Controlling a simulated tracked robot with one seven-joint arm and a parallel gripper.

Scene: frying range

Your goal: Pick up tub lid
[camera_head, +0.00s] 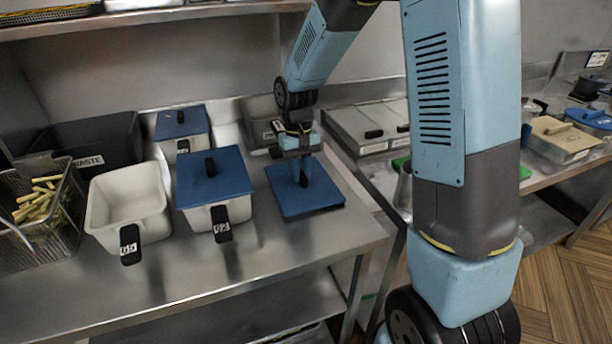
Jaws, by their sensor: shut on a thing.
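A flat blue tub lid (318,205) lies low over the steel counter, to the right of the tubs. My gripper (303,180) points down at its middle and is shut on the lid's handle, which the fingers mostly hide. I cannot tell whether the lid touches the counter. An open, empty white tub (105,205) with a black handle stands at the left. Next to it a white tub (240,211) wears a blue lid (212,176) with a black knob. A smaller tub behind wears another blue lid (180,122).
A fryer basket (62,225) with pale fries stands at the far left, before a dark waste bin (125,140). A steel pan (262,108) stands behind my gripper. The front strip of the counter (200,285) is clear. A shelf (150,17) runs above.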

